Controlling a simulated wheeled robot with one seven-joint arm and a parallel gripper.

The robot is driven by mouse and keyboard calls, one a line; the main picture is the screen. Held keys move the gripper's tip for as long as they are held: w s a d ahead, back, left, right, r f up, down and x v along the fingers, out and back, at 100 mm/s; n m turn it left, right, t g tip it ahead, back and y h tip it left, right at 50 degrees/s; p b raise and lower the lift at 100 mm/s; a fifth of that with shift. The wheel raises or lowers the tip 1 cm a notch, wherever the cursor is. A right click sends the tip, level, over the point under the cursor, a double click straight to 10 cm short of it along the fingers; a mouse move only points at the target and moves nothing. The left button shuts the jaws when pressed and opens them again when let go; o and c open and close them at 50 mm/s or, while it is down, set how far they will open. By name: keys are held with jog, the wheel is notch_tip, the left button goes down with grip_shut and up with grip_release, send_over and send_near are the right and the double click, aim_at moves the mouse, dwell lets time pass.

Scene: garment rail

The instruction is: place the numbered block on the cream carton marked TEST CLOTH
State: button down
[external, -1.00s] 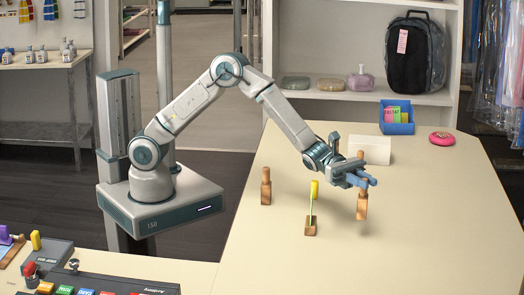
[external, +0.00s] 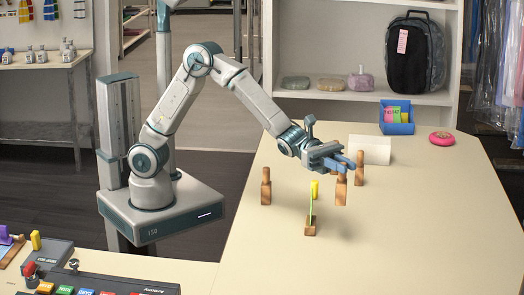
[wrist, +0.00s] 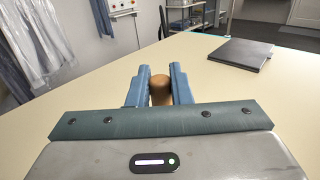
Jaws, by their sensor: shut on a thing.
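My gripper (external: 342,167) is shut on a wooden block with a narrow knobbed top (external: 341,190) and holds it upright, clear of the table. No number is readable on it. In the wrist view its rounded brown top (wrist: 160,89) sits between the blue fingers (wrist: 155,85). A pale carton (external: 370,150) stands behind and to the right of my gripper in the external view; its face shows no readable marking, and the carton is not seen in the wrist view.
Similar wooden blocks stand at left (external: 265,188) and just right of the held one (external: 360,170). A wooden base with a green and yellow upright (external: 310,225) stands in front. A blue bin (external: 397,117) and a pink disc (external: 442,138) lie behind. The right table is clear.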

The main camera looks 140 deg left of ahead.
jog(key=s+a+r+n+y, duration=0.1)
jog(key=s+a+y, duration=0.1)
jog(key=s+a, duration=0.3)
jog(key=s+a+r+n+g+y+p, duration=0.1)
jog(key=s+a+n+y, duration=0.15)
jog(key=a, duration=0.55)
jog(key=s+a+r+n+y, duration=0.1)
jog(key=s+a+r+y, duration=0.15)
jog(key=a, duration=0.35)
jog(key=s+a+r+n+g+y+p, duration=0.1)
jog(key=s+a+n+g+y, duration=0.15)
jog(key=s+a, duration=0.65)
jog(key=s+a+r+n+g+y+p, duration=0.15)
jog(key=s+a+y, duration=0.25)
jog(key=s+a, duration=0.5)
jog(key=s+a+f+p, duration=0.4)
jog(key=s+a+f, duration=0.3)
jog(key=f, duration=0.3)
jog(key=shift+a+f+n+p, duration=0.3)
jog(key=shift+a+n, duration=0.15)
jog(key=shift+a, duration=0.15)
jog(key=shift+s, duration=0.1)
jog(key=shift+f, duration=0.15)
jog(key=c, duration=1.3)
grip_release()
